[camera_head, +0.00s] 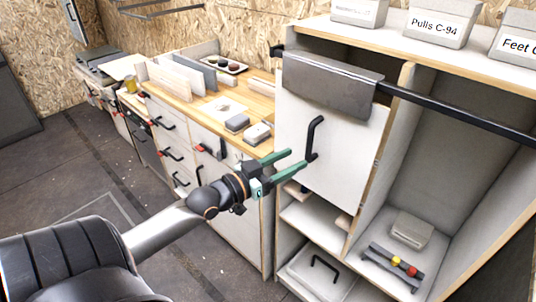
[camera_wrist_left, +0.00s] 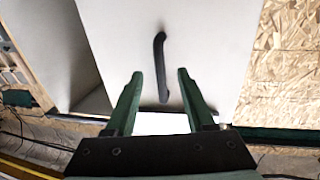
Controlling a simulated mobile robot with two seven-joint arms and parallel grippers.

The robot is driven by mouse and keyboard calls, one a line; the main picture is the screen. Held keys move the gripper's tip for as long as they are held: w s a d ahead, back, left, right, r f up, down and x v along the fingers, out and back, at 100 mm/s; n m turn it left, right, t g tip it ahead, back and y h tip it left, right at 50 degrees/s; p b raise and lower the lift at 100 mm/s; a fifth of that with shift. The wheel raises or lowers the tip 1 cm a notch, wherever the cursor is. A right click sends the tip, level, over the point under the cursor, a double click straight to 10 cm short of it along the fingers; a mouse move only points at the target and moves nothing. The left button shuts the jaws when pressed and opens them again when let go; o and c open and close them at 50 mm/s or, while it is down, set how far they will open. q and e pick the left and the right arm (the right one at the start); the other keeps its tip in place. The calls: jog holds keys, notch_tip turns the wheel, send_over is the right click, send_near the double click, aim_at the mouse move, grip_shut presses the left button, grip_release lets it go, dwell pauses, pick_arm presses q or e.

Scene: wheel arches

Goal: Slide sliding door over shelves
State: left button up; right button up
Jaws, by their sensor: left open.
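The white sliding door (camera_head: 350,150) hangs from a black rail (camera_head: 450,109) by a grey metal plate (camera_head: 330,82). It covers the upper left part of the shelf unit. Its black vertical handle (camera_head: 312,140) is near its left edge. My left gripper (camera_head: 298,161) has green fingers, is open and empty, and is just below and left of the handle. In the left wrist view the handle (camera_wrist_left: 160,62) lines up between the two open fingertips; contact cannot be told. The open shelves (camera_head: 455,160) are right of the door. My right gripper is not in view.
A wooden counter (camera_head: 188,97) with dividers and small boxes stands left of the door. Labelled boxes (camera_head: 437,24) sit on top of the shelf unit. A lower shelf holds a grey box (camera_head: 412,230) and a rack with coloured balls (camera_head: 396,262). The floor at left is clear.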

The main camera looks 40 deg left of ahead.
pick_arm(q)
jog(key=s+a, duration=0.1)
jog(key=s, duration=0.5)
jog(key=shift+b, duration=0.3)
jog(key=shift+s, duration=0.1)
jog(key=s+d+f+n+g+y, duration=0.1)
jog(key=s+d+f+g, duration=0.1)
jog(key=f, duration=0.7)
jog(key=s+d+f+g+y, duration=0.1)
jog(key=s+d+f+g, duration=0.1)
jog(key=f, duration=0.7)
jog(key=s+d+f+g, duration=0.2)
jog(key=s+d+f, duration=0.2)
jog(key=d+f, duration=0.2)
jog(key=s+d+f+g+h, duration=0.1)
jog(key=s+d+f+g, duration=0.1)
jog(key=d+f, duration=0.5)
jog(key=shift+s+d+m, duration=0.3)
jog(key=shift+s+m, duration=0.1)
jog(key=shift+s, duration=0.5)
